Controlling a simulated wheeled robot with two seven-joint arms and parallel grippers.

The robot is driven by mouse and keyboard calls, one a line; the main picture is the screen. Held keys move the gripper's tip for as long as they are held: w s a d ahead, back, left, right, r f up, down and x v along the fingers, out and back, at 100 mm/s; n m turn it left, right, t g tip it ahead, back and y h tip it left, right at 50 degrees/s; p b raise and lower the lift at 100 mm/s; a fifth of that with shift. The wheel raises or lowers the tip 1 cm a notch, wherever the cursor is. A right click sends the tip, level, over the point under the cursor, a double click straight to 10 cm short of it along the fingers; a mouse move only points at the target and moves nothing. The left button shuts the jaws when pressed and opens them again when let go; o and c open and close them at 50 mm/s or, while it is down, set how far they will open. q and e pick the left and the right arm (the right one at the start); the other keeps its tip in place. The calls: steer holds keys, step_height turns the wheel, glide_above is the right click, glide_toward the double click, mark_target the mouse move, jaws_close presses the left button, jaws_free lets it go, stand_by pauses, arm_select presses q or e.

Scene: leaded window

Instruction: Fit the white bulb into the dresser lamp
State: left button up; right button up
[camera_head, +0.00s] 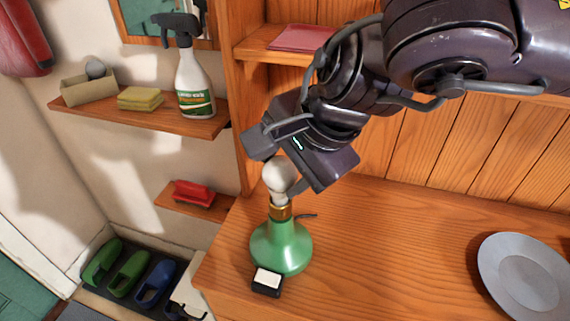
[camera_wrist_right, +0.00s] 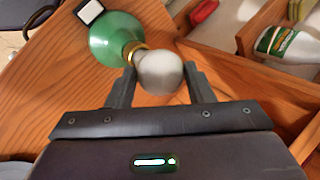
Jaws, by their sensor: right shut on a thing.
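The white bulb (camera_head: 279,174) is upright, right above the brass socket of the green dresser lamp (camera_head: 281,246). My right gripper (camera_head: 280,180) is shut on the bulb. In the right wrist view the bulb (camera_wrist_right: 159,73) sits between the two fingers, and its lower end meets the lamp's brass collar (camera_wrist_right: 135,50). I cannot tell how deep the bulb's base is in the socket. The lamp stands on the wooden dresser top (camera_head: 390,255). My left gripper is not in view.
A black and white block (camera_head: 267,282) lies right in front of the lamp. A grey plate (camera_head: 525,275) is at the right. A wall shelf (camera_head: 150,120) at the left holds a spray bottle (camera_head: 193,85), sponges (camera_head: 140,98) and a box (camera_head: 88,90) with a grey ball.

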steer(key=shift+f+b, duration=0.35)
steer(key=shift+f, duration=0.15)
stand_by(0.3)
steer(key=o, duration=1.6)
